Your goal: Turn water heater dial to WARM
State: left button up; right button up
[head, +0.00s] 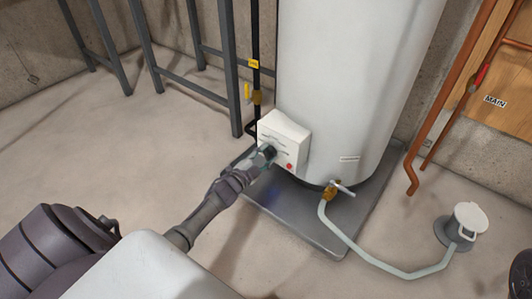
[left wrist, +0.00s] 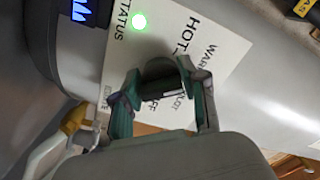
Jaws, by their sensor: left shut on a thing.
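The water heater (head: 355,80) is a tall white tank, with a white control box (head: 284,132) low on its front. The dark round dial (left wrist: 158,72) is on the labelled panel (left wrist: 118,62) in the left wrist view, with the words HOT, WARM, PILOT and OFF around it. A pale line on the dial points toward the PILOT side. My left gripper (head: 265,154) is at the box, and in the left wrist view its fingers (left wrist: 160,95) are closed on the dial from both sides. The fingers partly hide the dial and lettering. My right gripper is not seen.
A green status light (left wrist: 139,21) glows on the panel. A drain valve (head: 332,190) and pale hose (head: 350,242) lead to a floor drain (head: 455,232) at right. Copper pipes (head: 425,150) run along the right wall; a grey metal frame (head: 225,70) stands at left. The left floor is clear.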

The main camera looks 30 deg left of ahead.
pick_arm(q)
jog(key=shift+f, duration=0.1)
dwell(0.4)
jog(key=o, duration=1.1)
jog(key=s, duration=0.8)
jog(key=s+a, duration=0.1)
jog(key=s, duration=0.3)
